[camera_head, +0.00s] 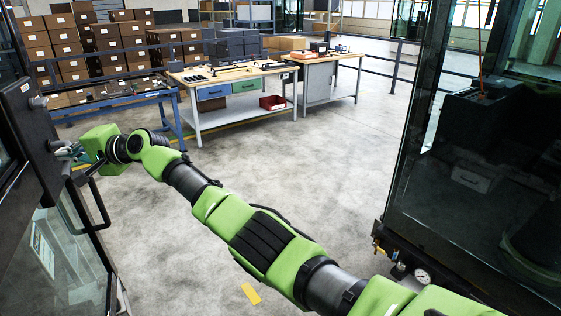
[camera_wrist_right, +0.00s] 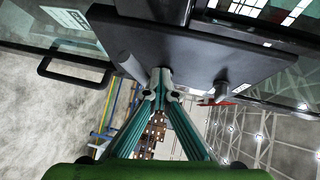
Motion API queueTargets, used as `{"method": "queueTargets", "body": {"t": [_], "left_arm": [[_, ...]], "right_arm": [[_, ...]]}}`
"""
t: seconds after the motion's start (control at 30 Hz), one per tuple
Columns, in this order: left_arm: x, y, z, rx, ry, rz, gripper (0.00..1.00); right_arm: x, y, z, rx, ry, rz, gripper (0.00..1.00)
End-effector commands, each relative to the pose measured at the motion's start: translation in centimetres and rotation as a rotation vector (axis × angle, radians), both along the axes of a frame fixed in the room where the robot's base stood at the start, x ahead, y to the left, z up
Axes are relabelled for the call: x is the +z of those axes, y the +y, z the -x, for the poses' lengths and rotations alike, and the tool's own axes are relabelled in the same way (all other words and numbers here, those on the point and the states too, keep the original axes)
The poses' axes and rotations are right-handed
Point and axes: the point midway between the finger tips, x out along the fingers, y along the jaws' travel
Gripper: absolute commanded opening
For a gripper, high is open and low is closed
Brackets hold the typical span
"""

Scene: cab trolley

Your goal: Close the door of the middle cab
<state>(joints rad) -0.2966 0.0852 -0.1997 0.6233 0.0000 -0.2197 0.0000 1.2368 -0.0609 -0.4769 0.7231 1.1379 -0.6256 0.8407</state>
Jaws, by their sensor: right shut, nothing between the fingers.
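A dark-framed glass door (camera_head: 62,245) with a black bar handle (camera_head: 101,208) stands open at the left of the head view. A dark panel (camera_head: 28,128) sits on it above the handle. Across from it, at the right, is the dark glazed cab (camera_head: 490,150). My right gripper (camera_head: 62,151) is shut and empty, reaching left to the panel. In the wrist view its fingertips (camera_wrist_right: 161,82) overlap the lower edge of the panel (camera_wrist_right: 205,52); whether they touch it I cannot tell. The handle also shows there (camera_wrist_right: 75,68). My left gripper is out of view.
Behind are a workbench (camera_head: 235,75) with a red bin (camera_head: 272,103), a blue-framed table (camera_head: 120,97) and stacked boxes (camera_head: 110,35). A pressure gauge (camera_head: 422,276) sits at the cab's lower edge. The floor (camera_head: 290,160) between door and cab is clear except for my arm.

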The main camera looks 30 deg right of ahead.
Motion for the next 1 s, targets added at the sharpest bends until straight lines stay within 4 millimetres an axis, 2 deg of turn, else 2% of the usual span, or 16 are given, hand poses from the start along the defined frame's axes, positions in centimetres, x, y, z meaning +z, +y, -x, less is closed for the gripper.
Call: {"method": "queueTargets", "body": {"t": [0.03, 0.27, 0.63, 0.67, 0.77, 1.0], "left_arm": [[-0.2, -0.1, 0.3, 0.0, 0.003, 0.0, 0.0], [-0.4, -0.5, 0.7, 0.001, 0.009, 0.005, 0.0], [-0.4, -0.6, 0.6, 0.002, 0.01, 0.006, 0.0], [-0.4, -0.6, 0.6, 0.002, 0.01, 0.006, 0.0], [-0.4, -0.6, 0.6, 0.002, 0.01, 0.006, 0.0], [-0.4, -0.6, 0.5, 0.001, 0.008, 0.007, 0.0]], "right_arm": [[-0.5, 0.3, -0.2, -0.005, 0.005, 0.003, 0.0], [-0.4, 1.5, -0.4, -0.007, 0.006, 0.003, 0.0], [-0.2, 1.6, -0.4, -0.006, 0.003, 0.002, 0.0], [-0.2, 1.6, -0.3, -0.006, 0.003, 0.002, 0.01], [-0.2, 1.6, -0.4, -0.005, 0.003, 0.001, 0.27], [-0.2, 1.6, -0.3, -0.006, 0.002, 0.001, 0.29]]}}
